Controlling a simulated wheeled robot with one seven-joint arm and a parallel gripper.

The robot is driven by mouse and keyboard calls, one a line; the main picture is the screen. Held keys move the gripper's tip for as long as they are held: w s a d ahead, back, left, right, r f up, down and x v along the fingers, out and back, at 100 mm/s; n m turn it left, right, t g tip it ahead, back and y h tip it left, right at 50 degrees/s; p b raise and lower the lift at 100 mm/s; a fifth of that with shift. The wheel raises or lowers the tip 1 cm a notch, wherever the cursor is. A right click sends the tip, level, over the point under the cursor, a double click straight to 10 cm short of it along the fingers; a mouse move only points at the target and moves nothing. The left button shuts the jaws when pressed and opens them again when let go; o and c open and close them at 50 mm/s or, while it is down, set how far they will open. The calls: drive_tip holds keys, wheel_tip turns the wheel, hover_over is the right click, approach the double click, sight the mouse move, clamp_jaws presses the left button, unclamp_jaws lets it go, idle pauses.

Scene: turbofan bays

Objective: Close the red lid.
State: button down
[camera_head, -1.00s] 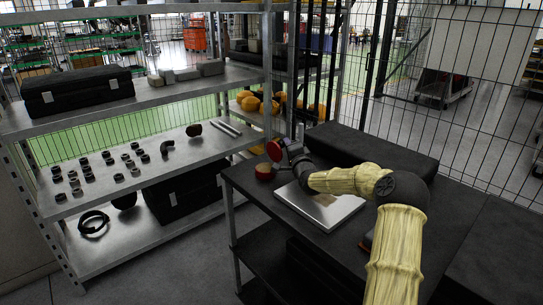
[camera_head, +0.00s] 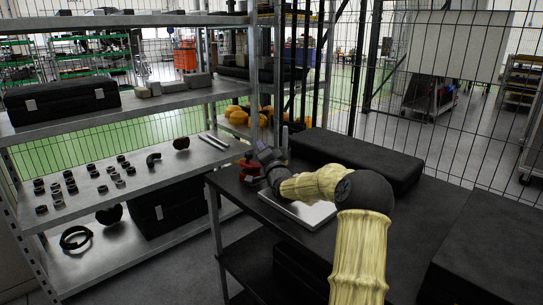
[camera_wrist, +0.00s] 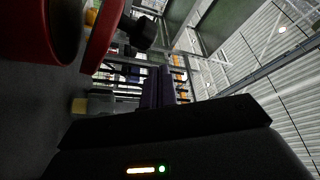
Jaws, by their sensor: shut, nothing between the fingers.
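The red lid (camera_head: 247,161) is at the far left corner of the dark table, over a small round red container. In the wrist view the lid (camera_wrist: 101,38) is a tilted red disc beside the red container (camera_wrist: 42,30). A wedge-shaped gap between them narrows toward the bottom of that picture, so the lid stands partly open. In the head view, my wrist hides part of the container.
A silver plate (camera_head: 298,210) lies on the table (camera_head: 345,236) under my arm. A long black case (camera_head: 356,162) lies along the back. A metal shelf (camera_head: 90,190) with small dark parts stands to the left. Wire fencing is behind.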

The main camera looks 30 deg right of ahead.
drive_tip(key=shift+s+a+f+b, duration=0.15)
drive_tip(key=shift+a+b, duration=0.2)
drive_tip(key=shift+a, duration=0.3)
drive_tip(key=shift+s, duration=0.1)
drive_tip(key=r+v, duration=0.1)
drive_tip(key=v, duration=0.7)
drive_tip(key=r+v, duration=0.1)
drive_tip(key=v, duration=0.3)
drive_tip(key=shift+s+a+r, duration=0.15)
drive_tip(key=shift+s+r, duration=0.1)
drive_tip(key=shift+s, duration=0.4)
drive_tip(key=shift+r, duration=0.1)
